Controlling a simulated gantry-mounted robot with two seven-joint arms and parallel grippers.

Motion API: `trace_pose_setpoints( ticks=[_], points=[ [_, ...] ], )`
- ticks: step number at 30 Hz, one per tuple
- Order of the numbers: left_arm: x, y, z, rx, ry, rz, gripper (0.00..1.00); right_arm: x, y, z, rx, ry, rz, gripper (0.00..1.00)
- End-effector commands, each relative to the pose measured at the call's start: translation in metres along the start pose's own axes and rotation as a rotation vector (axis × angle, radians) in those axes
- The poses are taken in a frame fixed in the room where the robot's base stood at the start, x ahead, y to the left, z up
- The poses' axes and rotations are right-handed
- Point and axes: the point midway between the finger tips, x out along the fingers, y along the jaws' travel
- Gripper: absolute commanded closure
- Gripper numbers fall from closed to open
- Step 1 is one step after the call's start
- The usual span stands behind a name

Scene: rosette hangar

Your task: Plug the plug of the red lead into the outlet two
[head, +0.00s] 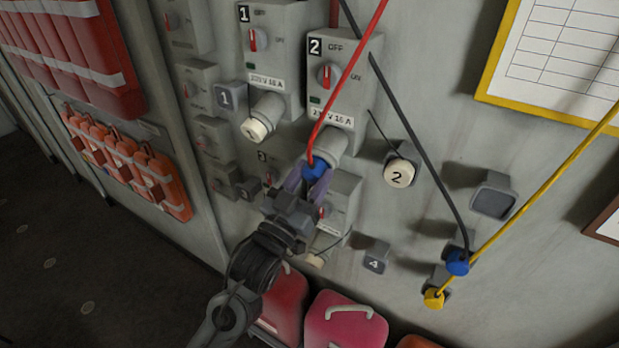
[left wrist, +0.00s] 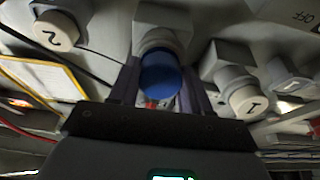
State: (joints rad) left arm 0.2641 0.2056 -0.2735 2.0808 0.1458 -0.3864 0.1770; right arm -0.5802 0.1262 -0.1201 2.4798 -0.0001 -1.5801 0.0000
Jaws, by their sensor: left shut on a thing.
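The red lead (head: 345,75) runs down from the top to its blue plug (head: 315,169). My left gripper (head: 311,182) is shut on this plug, and the plug shows between its fingers in the left wrist view (left wrist: 161,76). Outlet two (head: 341,92) is a grey box marked 2 with a red knob near OFF. Its round grey socket (head: 334,144) angles down toward the plug; it also shows right behind the plug in the left wrist view (left wrist: 163,34). The plug is lined up close to the socket mouth; I cannot tell whether it is inside. My right gripper is not in view.
Outlet two's white cap (head: 398,174) hangs open at the right. Outlet one (head: 270,40) has its cap (head: 256,129) on. Outlet three (head: 342,195) is partly behind my gripper. A black lead's blue plug (head: 457,262) and a yellow plug (head: 434,298) sit in holders lower right.

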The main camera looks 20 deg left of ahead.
Motion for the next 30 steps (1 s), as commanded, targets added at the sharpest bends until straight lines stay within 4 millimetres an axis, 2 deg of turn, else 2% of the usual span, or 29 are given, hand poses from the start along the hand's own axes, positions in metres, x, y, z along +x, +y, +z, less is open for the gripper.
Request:
trace_pose_setpoints(
  ticks=[3, 4, 9, 20, 25, 30],
  points=[
    [0.003, 0.0, -0.001, 0.0, 0.001, 0.0, 1.0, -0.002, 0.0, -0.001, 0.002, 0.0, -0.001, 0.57],
    [0.002, 0.0, 0.0, 0.0, 0.001, 0.0, 0.48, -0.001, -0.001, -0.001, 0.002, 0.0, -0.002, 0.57],
    [0.002, 0.0, 0.0, 0.0, 0.001, 0.0, 0.22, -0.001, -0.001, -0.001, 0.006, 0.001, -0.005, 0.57],
    [-0.001, 0.0, 0.001, 0.0, -0.001, 0.0, 0.22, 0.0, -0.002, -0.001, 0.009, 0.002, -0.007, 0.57],
    [-0.019, 0.0, 0.002, 0.0, 0.0, 0.001, 0.22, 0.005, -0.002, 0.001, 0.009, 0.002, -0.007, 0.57],
    [-0.048, 0.0, 0.004, 0.0, -0.002, 0.001, 0.22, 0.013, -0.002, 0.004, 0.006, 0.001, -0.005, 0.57]
  ],
)
